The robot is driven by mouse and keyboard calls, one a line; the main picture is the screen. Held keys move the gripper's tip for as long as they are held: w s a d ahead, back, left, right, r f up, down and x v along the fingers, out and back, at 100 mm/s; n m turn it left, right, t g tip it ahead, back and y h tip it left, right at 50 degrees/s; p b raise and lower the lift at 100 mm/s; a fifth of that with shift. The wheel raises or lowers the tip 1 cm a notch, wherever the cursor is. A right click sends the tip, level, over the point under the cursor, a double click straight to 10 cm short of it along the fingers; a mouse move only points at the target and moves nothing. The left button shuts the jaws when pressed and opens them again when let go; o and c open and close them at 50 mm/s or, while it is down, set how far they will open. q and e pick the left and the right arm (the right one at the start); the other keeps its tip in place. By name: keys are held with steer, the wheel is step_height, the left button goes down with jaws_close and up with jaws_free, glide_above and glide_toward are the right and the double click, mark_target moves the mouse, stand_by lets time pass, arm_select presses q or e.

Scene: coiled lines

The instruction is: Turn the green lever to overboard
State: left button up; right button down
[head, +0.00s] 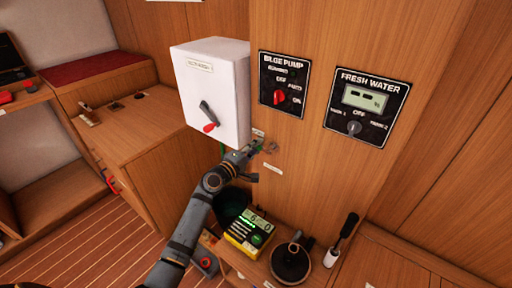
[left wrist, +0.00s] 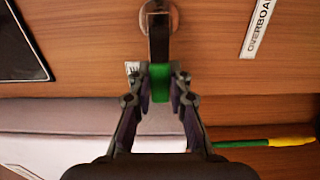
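The green lever has a dark metal arm and a green grip (left wrist: 160,85). It hangs down in the left wrist view from a round pivot (left wrist: 172,14) on the wood panel. My left gripper (left wrist: 161,80) has its fingers on both sides of the grip and looks shut on it. An OVERBOARD label (left wrist: 258,25) lies up and right of the grip. A second label (left wrist: 132,68) is mostly hidden beside the left finger. In the head view my left gripper (head: 254,150) is at the panel below the white box, hiding most of the lever. My right gripper is out of view.
A white box (head: 210,90) with a red-tipped switch juts out above my gripper. BILGE PUMP (head: 284,80) and FRESH WATER (head: 367,107) panels are to the right. A yellow device (head: 249,234) and a round dark fitting (head: 291,263) stand below. A green-yellow line (left wrist: 265,143) is nearby.

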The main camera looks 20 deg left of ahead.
arm_select(q)
jaws_close()
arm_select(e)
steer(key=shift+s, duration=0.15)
